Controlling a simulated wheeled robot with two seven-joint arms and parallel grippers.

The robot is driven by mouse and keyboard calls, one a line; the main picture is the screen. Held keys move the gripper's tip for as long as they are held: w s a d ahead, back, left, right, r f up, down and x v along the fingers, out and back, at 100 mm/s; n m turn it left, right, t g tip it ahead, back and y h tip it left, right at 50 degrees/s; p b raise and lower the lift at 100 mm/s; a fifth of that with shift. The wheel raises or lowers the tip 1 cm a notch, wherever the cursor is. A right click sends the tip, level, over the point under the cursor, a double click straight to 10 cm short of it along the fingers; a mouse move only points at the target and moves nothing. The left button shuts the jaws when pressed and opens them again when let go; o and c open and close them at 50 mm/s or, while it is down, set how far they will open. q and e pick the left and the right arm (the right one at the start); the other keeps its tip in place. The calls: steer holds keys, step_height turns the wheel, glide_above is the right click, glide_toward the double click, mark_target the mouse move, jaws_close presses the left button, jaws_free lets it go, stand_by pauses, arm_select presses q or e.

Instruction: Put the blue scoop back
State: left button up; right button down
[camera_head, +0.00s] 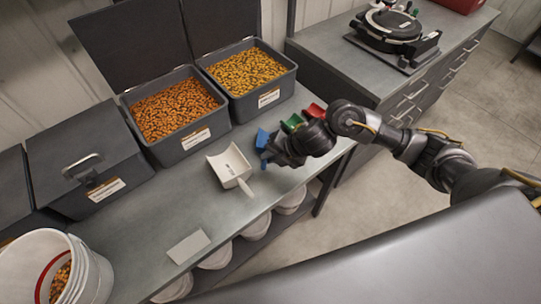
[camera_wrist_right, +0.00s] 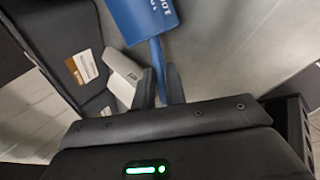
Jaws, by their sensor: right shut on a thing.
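The blue scoop (camera_head: 262,139) is at the right end of the bench in the head view, partly hidden by my right gripper (camera_head: 273,158). In the right wrist view the blue scoop (camera_wrist_right: 143,18) fills the top middle, with its handle running down between the fingers. My right gripper (camera_wrist_right: 162,88) is shut on that handle. I cannot tell whether the scoop touches the bench. A green scoop (camera_head: 292,122) and a red scoop (camera_head: 314,111) lie beside it to the right. My left gripper is not in view.
A white scoop (camera_head: 231,166) lies on the grey bench (camera_head: 150,225) left of my gripper. Two open bins, with orange pellets (camera_head: 172,108) and yellow pellets (camera_head: 247,70), stand behind. A closed bin (camera_head: 88,155) and white bucket (camera_head: 88,270) are at left.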

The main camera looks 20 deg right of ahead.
steer(key=c, duration=1.5)
jaws_free()
steer(key=shift+o, duration=0.2)
steer(key=shift+r, duration=0.1)
steer(key=v, duration=1.2)
